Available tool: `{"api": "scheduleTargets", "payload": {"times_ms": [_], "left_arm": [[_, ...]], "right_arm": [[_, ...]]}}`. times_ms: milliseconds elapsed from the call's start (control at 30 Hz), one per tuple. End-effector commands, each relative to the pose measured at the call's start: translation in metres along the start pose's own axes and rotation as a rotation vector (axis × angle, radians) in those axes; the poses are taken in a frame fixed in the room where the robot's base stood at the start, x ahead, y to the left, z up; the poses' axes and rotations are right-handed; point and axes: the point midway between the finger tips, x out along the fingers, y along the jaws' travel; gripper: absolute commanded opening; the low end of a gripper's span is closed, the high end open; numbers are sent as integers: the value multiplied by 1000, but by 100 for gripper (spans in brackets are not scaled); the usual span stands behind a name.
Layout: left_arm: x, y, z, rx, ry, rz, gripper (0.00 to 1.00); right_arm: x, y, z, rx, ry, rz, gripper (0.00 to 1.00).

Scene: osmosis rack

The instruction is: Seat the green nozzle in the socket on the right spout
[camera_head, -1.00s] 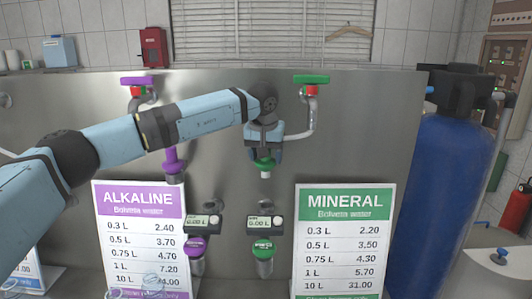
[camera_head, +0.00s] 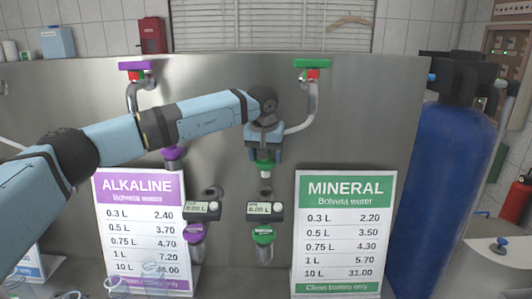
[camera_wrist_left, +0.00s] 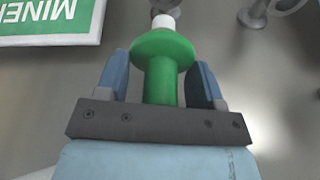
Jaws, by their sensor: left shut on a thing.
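The green nozzle (camera_head: 264,166) is a flanged piece with a white tip pointing down. My left gripper (camera_head: 264,154) is shut around its upper body; the left wrist view shows the green flange (camera_wrist_left: 163,46) beyond the blue fingers. The right spout (camera_head: 303,126) is a grey pipe under a green-handled tap, curving left behind my gripper. A grey ring-like fitting (camera_head: 265,190) is just below the nozzle tip, above the right meter; a small gap shows between them. I cannot tell whether this is the socket. My right gripper is not in view.
The MINERAL sign (camera_head: 343,232) stands right of the right meter (camera_head: 265,209). The ALKALINE sign (camera_head: 138,240) and left meter (camera_head: 202,211) are to the left. A purple fitting (camera_head: 173,155) shows below my arm. A blue tank (camera_head: 449,175) stands at the right.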

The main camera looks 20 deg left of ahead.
Motion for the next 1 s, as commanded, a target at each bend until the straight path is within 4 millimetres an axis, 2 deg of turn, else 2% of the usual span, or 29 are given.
{"api": "scheduleTargets", "payload": {"times_ms": [1000], "left_arm": [[36, 0, 10, 0, 0, 1, 37]], "right_arm": [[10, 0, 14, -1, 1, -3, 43]]}}
